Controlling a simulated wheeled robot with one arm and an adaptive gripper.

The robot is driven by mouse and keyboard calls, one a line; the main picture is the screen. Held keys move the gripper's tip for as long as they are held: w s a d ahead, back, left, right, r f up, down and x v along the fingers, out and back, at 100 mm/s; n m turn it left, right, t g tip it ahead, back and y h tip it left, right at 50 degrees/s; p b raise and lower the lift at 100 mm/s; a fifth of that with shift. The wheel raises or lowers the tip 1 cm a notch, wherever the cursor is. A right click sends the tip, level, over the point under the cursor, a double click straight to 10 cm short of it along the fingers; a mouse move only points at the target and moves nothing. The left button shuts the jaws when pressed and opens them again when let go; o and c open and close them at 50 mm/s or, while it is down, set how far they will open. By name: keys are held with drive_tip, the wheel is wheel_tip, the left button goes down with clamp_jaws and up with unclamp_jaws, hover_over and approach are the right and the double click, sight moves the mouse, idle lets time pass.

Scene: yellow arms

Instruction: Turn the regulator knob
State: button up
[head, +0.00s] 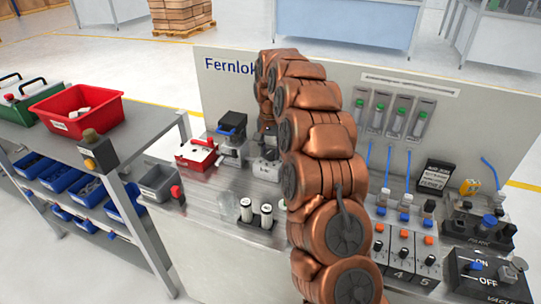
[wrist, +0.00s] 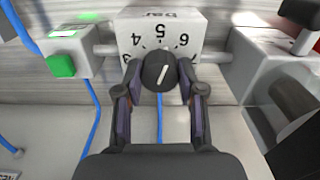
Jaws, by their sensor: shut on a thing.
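The regulator knob (wrist: 160,70) is a dark round knob with a white pointer line, in the middle of the wrist view. The pointer line is tilted slightly from upright in the picture. My gripper (wrist: 159,82) is shut on the knob, one finger on each side.
A box with a green button (wrist: 61,65) is left of the regulator block, with blue tubes nearby. In the head view, valves and bottles (head: 403,217) stand right of my arm. A red bin (head: 76,111) and a rack of white vials (head: 266,215) are to the left.

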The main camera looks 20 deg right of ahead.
sight(270, 151)
drive_tip(key=shift+n+b, duration=0.65)
drive_tip(key=shift+n, duration=0.65)
drive_tip(key=o, duration=1.1)
drive_tip(key=shift+o, duration=0.2)
drive_tip(key=shift+r, duration=0.15)
wheel_tip(270, 151, up, 12)
